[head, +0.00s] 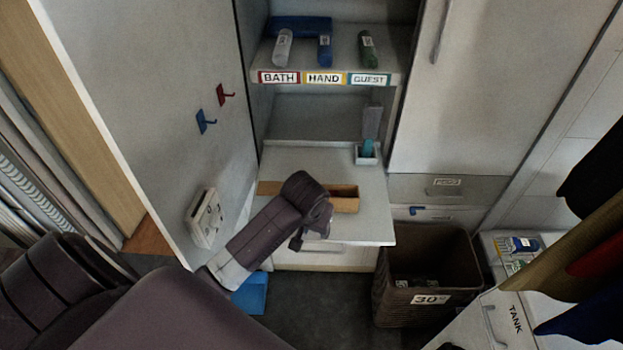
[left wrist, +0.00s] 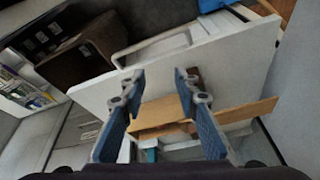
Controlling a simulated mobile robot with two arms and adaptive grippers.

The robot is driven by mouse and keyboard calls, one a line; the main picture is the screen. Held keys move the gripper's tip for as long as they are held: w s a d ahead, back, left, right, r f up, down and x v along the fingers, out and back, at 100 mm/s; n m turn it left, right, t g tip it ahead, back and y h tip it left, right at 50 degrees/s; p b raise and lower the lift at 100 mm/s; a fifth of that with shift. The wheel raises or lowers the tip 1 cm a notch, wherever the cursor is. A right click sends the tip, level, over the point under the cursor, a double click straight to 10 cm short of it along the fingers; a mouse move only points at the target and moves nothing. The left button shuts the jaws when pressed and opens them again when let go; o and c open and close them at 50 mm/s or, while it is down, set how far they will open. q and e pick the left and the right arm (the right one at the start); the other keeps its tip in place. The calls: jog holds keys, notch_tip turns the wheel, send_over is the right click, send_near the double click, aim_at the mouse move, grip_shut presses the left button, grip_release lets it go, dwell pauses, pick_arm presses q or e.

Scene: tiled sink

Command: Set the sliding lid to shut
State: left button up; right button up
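A wooden box (head: 345,198) lies on the white pull-out shelf (head: 368,225). A flat wooden piece, apparently its sliding lid (head: 268,187), sticks out to the left, and my left arm hides the part between. In the left wrist view the box (left wrist: 160,112) is at the centre and the lid (left wrist: 248,114) projects to the right, so the lid looks partly open. My left gripper (head: 311,238) is open above the shelf, in front of the box. In the left wrist view its fingers (left wrist: 158,77) stand apart, with a dark brown piece (left wrist: 195,74) beside the right finger. I cannot tell contact.
A wicker basket (head: 430,248) stands right of the shelf. A small white holder (head: 366,157) with a teal item sits at the shelf's back right. A cabinet door with hooks (head: 205,122) stands open at left. Rolled towels (head: 367,50) lie on the labelled shelf above.

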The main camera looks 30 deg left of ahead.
pick_arm(q)
jog(key=w+a+r+n+y, duration=0.1)
jog(key=w+a+r+n, duration=0.3)
jog(key=w+a+r, duration=0.45)
jog(key=shift+w+d+p+x, duration=0.2)
jog(key=shift+p+x, duration=0.2)
jog(key=shift+x, duration=0.8)
jog(key=shift+w+d+p+x, duration=0.2)
jog(key=shift+p+x, duration=0.15)
jog(key=shift+x, duration=0.85)
jog(key=shift+w+d+p+x, duration=0.15)
jog(key=shift+w+p+x, duration=0.2)
jog(key=shift+x, duration=0.9)
jog(key=shift+s+r, duration=0.15)
jog(key=shift+c, duration=0.6)
grip_shut()
